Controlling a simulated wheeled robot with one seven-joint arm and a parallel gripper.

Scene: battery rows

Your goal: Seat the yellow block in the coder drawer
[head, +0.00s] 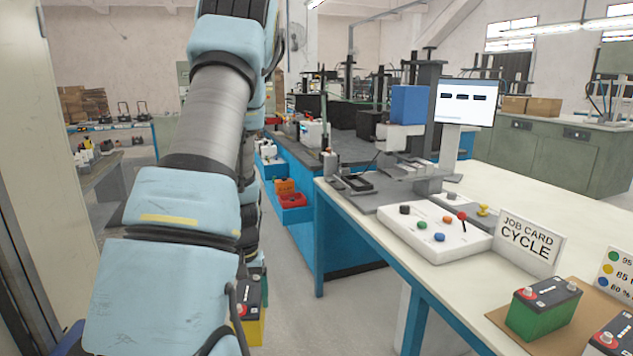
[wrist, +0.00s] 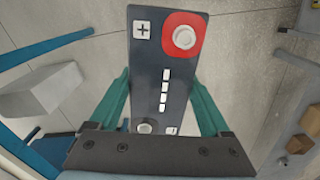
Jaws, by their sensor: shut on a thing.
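The yellow block (head: 250,328), a battery with a dark top, shows in the head view beside my forearm, partly hidden by it. In the wrist view its dark top (wrist: 165,70) has a plus sign, a red-ringed terminal and several white bars. My gripper (wrist: 160,95) is shut on it, one green finger along each long side. The block hangs over the floor, left of the bench. The coder (head: 408,135), a grey stand with a blue box, stands on the bench. A low grey tray-like part (head: 355,183) at its left may be the drawer; I cannot tell whether it is open.
The bench (head: 480,265) has blue legs and a near left edge. On it are a button panel (head: 435,228), a job card sign (head: 530,243), a monitor (head: 466,102) and a green battery (head: 543,310) on a brown mat. Floor (head: 300,320) lies clear beside the bench.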

